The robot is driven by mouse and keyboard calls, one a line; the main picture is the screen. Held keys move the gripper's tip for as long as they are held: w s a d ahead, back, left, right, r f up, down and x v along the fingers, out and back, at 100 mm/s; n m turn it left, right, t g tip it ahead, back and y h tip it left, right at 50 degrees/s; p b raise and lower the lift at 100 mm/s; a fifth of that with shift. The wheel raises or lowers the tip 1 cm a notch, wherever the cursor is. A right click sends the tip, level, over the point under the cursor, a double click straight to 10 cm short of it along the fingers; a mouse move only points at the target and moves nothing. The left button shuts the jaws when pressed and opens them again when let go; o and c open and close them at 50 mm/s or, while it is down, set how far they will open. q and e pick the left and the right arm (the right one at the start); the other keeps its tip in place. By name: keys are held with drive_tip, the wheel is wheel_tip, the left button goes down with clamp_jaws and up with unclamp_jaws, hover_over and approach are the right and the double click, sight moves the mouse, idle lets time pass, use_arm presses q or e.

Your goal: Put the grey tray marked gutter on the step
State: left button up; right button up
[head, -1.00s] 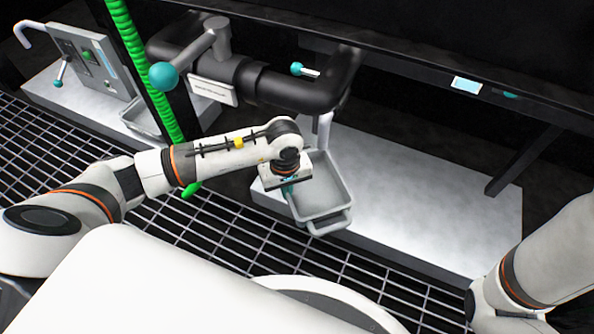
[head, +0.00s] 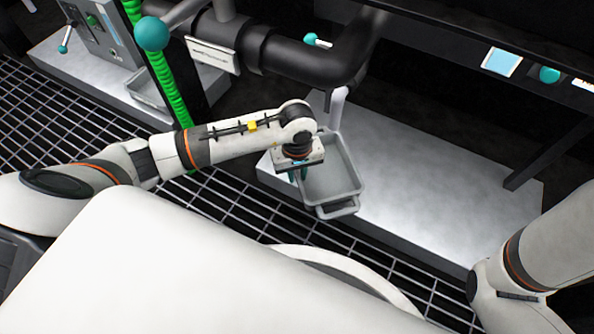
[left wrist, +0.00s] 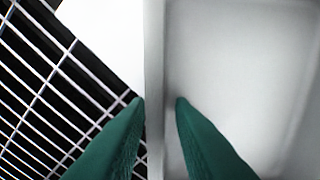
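The grey tray (head: 335,167) is at the left end of the pale step (head: 440,165), under a light spout, its handle end towards the step's front edge. I cannot tell whether it rests on the step or hangs just above. Its wall (left wrist: 154,120) fills the middle of the left wrist view. My left gripper (head: 297,174) is at the tray's left side. Its two green fingers (left wrist: 160,102) straddle that wall, one outside and one inside; whether they press on it is unclear. No marking is readable on the tray. My right gripper is out of view; only my right arm shows.
A black pipe (head: 300,65) with a teal-knobbed lever (head: 151,34) runs behind the tray. A green hose (head: 165,85) hangs left of it. Another tray (head: 150,92) lies on the far-left platform. Grating (head: 230,200) lies in front. The step's right part is bare.

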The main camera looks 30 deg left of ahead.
use_arm(q)
wheel_tip(320, 180, up, 12)
drive_tip(key=p, duration=0.8)
drive_tip(key=shift+r+p, duration=0.15)
drive_tip(key=shift+p, duration=0.2)
